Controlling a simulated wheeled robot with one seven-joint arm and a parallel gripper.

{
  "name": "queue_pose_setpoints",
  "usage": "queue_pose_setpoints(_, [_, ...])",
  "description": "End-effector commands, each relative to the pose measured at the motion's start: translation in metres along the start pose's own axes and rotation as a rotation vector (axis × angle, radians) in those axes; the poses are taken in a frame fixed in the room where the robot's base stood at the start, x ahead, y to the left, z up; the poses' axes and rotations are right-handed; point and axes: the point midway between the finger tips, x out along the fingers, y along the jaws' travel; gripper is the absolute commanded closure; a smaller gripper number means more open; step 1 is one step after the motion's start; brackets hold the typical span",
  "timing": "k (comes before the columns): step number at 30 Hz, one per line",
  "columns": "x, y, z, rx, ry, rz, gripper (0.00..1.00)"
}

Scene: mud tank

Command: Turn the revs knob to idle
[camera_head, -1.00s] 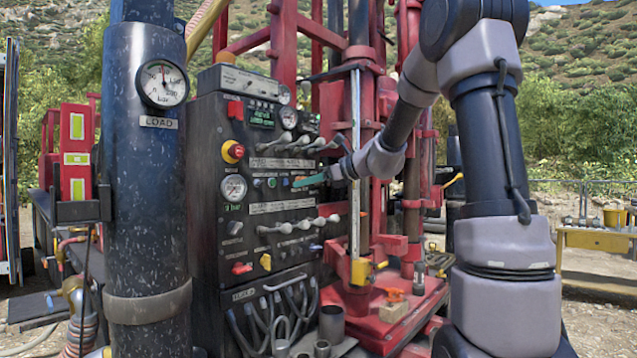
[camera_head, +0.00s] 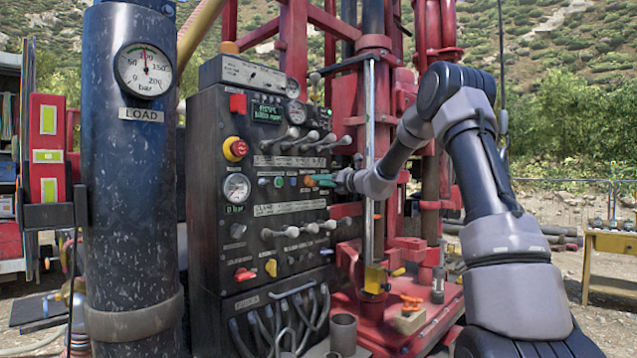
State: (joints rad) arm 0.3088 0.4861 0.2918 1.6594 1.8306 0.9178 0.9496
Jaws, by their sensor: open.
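The black control panel (camera_head: 215,170) stands left of centre, with knobs, levers and gauges on its face. My gripper (camera_head: 314,181), with teal fingers, is open at the right part of the panel's middle row. A small orange knob (camera_head: 308,181) shows at its fingertips; I cannot tell whether they touch it. Its label is too small to read, so I cannot tell for sure that it is the revs knob, nor which way it points. A green knob (camera_head: 278,182) and a blue one (camera_head: 292,181) sit left of it in the same row.
Lever rows lie above (camera_head: 297,138) and below (camera_head: 300,229) my gripper. A red and yellow button (camera_head: 235,149) is further left. The red drill mast (camera_head: 375,120) stands close on the right. A dark column with a LOAD gauge (camera_head: 144,70) stands in front at left.

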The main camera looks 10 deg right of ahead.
Motion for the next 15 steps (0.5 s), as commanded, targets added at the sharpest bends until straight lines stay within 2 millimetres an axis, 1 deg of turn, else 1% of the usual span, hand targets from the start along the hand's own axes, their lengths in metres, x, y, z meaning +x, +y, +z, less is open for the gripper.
queue_pose_setpoints(1, [0.007,0.0,-0.001,0.0,0.001,0.001,0.56])
queue_pose_setpoints(3, [0.013,0.0,0.0,0.0,0.0,0.001,0.56])
queue_pose_setpoints(6, [0.017,0.0,0.0,-0.001,0.0,0.0,0.56])
queue_pose_setpoints(14, [0.018,0.001,0.0,-0.002,0.0,0.0,0.56])
queue_pose_setpoints(15, [0.018,0.0,0.0,-0.002,0.0,0.0,0.64])
